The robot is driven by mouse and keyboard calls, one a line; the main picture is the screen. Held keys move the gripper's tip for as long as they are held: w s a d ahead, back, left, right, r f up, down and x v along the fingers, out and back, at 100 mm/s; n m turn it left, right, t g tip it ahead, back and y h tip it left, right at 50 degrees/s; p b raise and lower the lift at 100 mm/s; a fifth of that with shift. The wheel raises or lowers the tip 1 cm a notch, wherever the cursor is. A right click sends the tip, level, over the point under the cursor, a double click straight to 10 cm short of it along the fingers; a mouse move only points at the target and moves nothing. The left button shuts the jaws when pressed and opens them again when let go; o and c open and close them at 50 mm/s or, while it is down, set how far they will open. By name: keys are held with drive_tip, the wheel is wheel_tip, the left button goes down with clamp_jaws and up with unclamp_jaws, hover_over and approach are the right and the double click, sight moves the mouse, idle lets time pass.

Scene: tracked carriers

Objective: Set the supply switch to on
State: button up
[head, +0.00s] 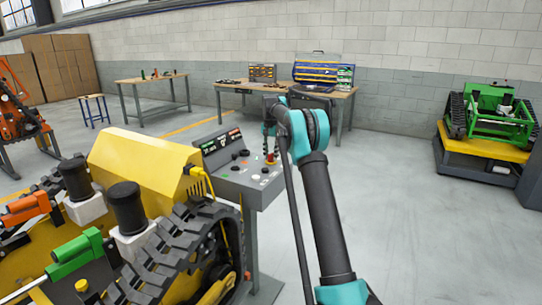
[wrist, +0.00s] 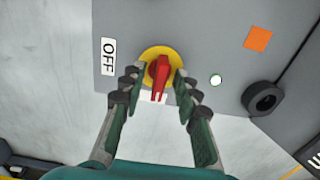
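The supply switch is a red handle (wrist: 159,78) on a yellow disc (wrist: 150,52), set on a grey panel face (wrist: 205,25). The handle's long end points down in the wrist view. A white OFF label (wrist: 108,57) is left of the disc. A white patch shows beside the handle's lower end, partly hidden by a finger; I cannot read it. My gripper (wrist: 157,80) is open, one finger on each side of the handle with gaps visible. In the head view my gripper (head: 270,146) is at the console, just above the red of the switch (head: 271,159).
The grey console (head: 236,180) carries several buttons and a small display (head: 222,146). Near the switch are a white round lamp (wrist: 216,80), a black knob (wrist: 263,99) and an orange square (wrist: 258,39).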

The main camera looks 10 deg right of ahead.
drive_tip(key=shift+r, duration=0.1)
wheel_tip(320, 180, up, 12)
idle(0.5)
drive_tip(key=s+d+f+n+t, duration=0.1)
drive_tip(key=s+f, duration=0.7)
drive_tip(key=s, duration=1)
drive_tip(key=s+d+f+n+t, duration=0.1)
drive_tip(key=s+f+n, duration=0.2)
drive_tip(key=s, duration=1.6)
drive_tip(key=s+d+f+n+t, duration=0.2)
drive_tip(key=s+f, duration=1)
drive_tip(key=s, duration=0.6)
drive_tip(key=shift+s+f+n, duration=0.35)
drive_tip(key=shift+n, duration=0.25)
